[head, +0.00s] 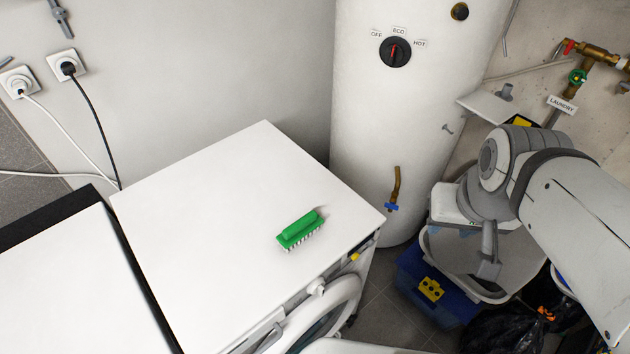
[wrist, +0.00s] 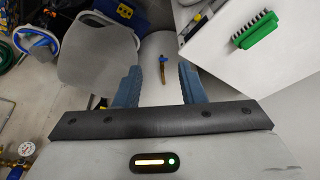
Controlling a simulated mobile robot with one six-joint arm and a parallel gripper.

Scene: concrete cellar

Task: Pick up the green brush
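The green brush (head: 299,230) lies on the white top of the washing machine (head: 200,215), near its front right edge, with pale bristles along its front side. In the wrist view the green brush (wrist: 257,31) is at the upper right, off to the side of the fingers. My gripper (head: 487,262) hangs to the right of the machine in the head view, well apart from the brush. In the wrist view my gripper (wrist: 160,82) shows two blue-grey fingers set apart with nothing held between them.
A white boiler (head: 405,110) with a dial and a brass tap (head: 395,188) stands behind the machine. A grey-white basket (head: 440,255), a blue toolbox (head: 410,280) and black bags (head: 505,330) crowd the floor at right. The machine top around the brush is clear.

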